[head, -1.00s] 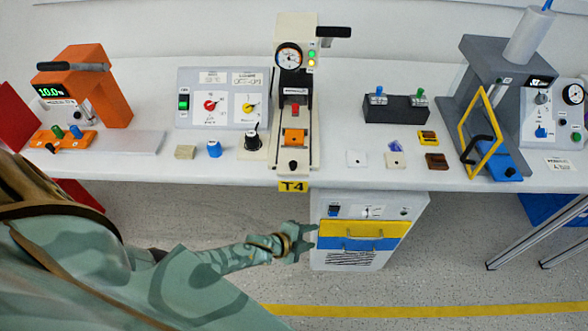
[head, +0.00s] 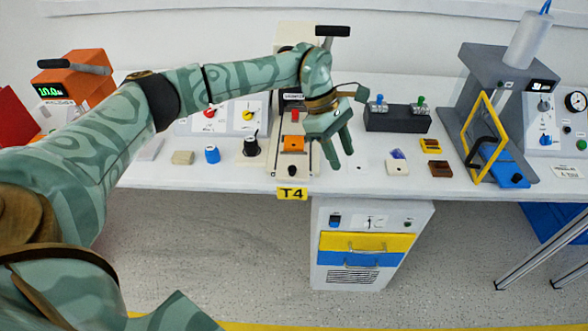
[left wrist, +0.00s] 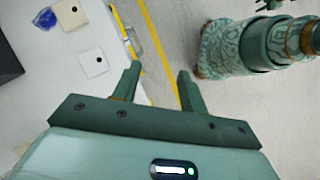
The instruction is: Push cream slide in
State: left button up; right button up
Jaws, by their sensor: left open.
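The cream slide (head: 285,163) is the low cream piece at the front of the tall cream press in the middle of the table. It carries an orange block (head: 293,143) and a black knob (head: 291,171) near its front end. The slide sticks out toward the table's front edge. My left gripper (head: 342,160) is open and empty, fingers pointing down, to the right of the slide and apart from it. Its spread fingers (left wrist: 158,70) show in the left wrist view, where the slide does not show. My arm hides much of the press. My right gripper is not in view.
A blue knob (head: 212,155) and a black knob piece (head: 251,146) stand left of the slide. Small tiles, one cream (head: 397,167), lie right of my gripper. A black switch box (head: 396,118) stands behind them. A T4 label (head: 291,194) marks the table edge.

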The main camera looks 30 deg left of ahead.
aim_at(292, 167)
pick_arm(q)
jog(key=s+a+r+m+y+b, duration=0.15)
jog(key=a+r+y, duration=0.4)
jog(key=a, duration=0.65)
jog(key=shift+m, duration=0.25)
jog(key=f+b, duration=0.1)
jog(key=f, duration=0.4)
jog(key=f+b, duration=0.2)
jog(key=f, duration=0.3)
jog(key=f+b, duration=0.2)
jog(key=f, duration=0.3)
jog(key=shift+w+f, duration=0.25)
jog(key=shift+f, duration=0.15)
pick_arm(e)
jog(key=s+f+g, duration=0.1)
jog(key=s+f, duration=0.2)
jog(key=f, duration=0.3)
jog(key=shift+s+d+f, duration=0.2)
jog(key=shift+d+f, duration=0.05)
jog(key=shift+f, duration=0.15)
pick_arm(q)
grip_shut()
jog(key=shift+r, duration=0.1)
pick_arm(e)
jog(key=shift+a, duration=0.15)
